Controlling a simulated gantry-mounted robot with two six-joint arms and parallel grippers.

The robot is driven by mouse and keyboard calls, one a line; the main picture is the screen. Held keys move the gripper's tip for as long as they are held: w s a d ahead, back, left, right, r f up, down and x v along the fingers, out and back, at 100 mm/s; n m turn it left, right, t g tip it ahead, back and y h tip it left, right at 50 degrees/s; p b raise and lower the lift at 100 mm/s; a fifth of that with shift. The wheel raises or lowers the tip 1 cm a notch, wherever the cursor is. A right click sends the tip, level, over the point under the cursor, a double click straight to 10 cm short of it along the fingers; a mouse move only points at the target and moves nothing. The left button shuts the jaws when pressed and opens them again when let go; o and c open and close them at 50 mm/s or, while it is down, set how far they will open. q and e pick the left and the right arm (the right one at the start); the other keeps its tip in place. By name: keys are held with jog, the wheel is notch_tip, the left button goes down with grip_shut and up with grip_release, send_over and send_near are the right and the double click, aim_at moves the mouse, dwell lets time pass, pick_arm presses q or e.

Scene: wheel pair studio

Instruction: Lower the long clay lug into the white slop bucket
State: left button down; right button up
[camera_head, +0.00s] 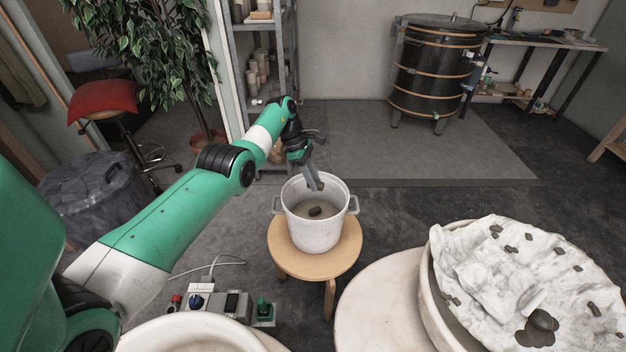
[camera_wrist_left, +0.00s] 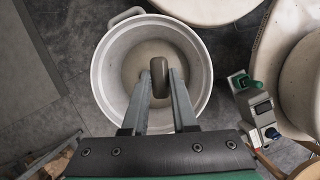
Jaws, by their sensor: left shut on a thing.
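The white slop bucket (camera_head: 312,237), with two side handles, stands on a round wooden stool and has grey-brown slop in its bottom. My left gripper (camera_head: 317,186) points down over the bucket's mouth, near the rim's height in the picture. In the left wrist view my left gripper (camera_wrist_left: 160,76) is shut on the long clay lug (camera_wrist_left: 159,82), a dark brown rounded piece, with the bucket (camera_wrist_left: 101,75) around it below. My right gripper is not in view.
The wooden stool (camera_head: 285,255) carries the bucket. A basin draped with white cloth (camera_head: 490,265) and dotted with clay bits is at the right. A switch box (camera_head: 228,304) sits at the lower left. A black kiln (camera_head: 432,70) and shelves (camera_head: 262,40) stand behind.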

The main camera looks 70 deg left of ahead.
pick_arm(q)
jog(key=shift+f, duration=0.1)
jog(key=b, duration=1.1)
send_over(313, 215)
jog(key=d, duration=0.3)
jog(key=shift+s+a+f, duration=0.15)
jog(key=shift+f, duration=2.85)
jog(key=shift+s+a+f, duration=0.1)
jog(key=shift+s+f, duration=0.05)
jog(key=shift+f, duration=2.85)
jog(key=shift+f+b, duration=2.5)
jog(key=shift+b, duration=0.2)
jog(key=c, duration=0.6)
grip_release()
jog(key=shift+r, duration=0.1)
jog(key=shift+s+a+r+p, duration=0.1)
jog(key=shift+r+p, duration=0.25)
jog(key=shift+p, duration=0.1)
jog(key=p+v, duration=0.5)
jog(key=v, duration=0.5)
jog(key=shift+s+r, duration=0.15)
jog(key=shift+r, duration=0.2)
